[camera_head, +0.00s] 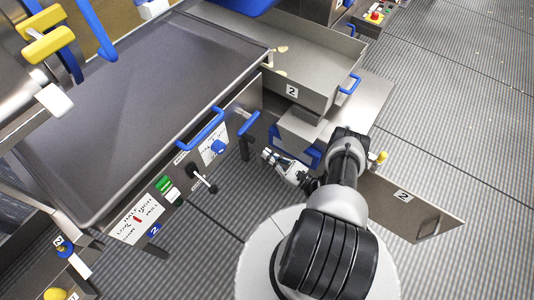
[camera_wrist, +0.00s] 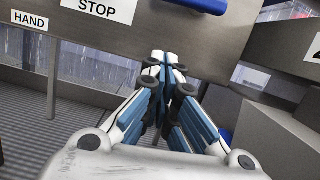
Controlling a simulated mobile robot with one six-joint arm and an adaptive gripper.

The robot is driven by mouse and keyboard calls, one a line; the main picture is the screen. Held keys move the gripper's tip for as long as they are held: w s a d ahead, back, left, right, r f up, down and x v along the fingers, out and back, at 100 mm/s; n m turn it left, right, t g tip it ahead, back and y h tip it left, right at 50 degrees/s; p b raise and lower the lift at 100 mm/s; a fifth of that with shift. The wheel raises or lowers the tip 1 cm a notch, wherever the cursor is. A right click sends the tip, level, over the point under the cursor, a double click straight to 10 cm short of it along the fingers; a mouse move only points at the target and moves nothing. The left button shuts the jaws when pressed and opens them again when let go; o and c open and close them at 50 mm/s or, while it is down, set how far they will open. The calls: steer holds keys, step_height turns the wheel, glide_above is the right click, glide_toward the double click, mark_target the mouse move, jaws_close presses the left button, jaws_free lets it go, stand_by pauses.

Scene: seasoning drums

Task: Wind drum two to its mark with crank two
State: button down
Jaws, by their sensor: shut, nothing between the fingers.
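My gripper (camera_head: 268,155) is shut and empty, beside the front panel of the large grey machine. In the wrist view its fingertips (camera_wrist: 160,62) meet close to a steel panel (camera_wrist: 210,32); contact cannot be told. A white gauge plate (camera_head: 135,217) with a red pointer and words including LOW, HALF and HIGH is further left, near a blue 2 badge (camera_head: 154,229). No drum is clearly recognisable.
A blue knob (camera_head: 218,146) sits on a white plate between crank and gripper. Blue handles (camera_head: 202,128) project from the panel. A tray marked 2 (camera_head: 315,101) stands behind my gripper. An open panel marked 2 (camera_head: 420,205) is at right. Striped floor is clear at far right.

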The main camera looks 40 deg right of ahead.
steer(key=b, duration=0.1)
glide_toward(237, 128)
steer(key=w+a+f, duration=0.1)
steer(key=w+f, duration=0.2)
steer(key=w, duration=0.1)
steer(key=shift+s+a+r, duration=0.1)
steer(key=shift+r, duration=0.85)
steer(key=shift+s+a+r, duration=0.1)
steer(key=shift+r, duration=0.9)
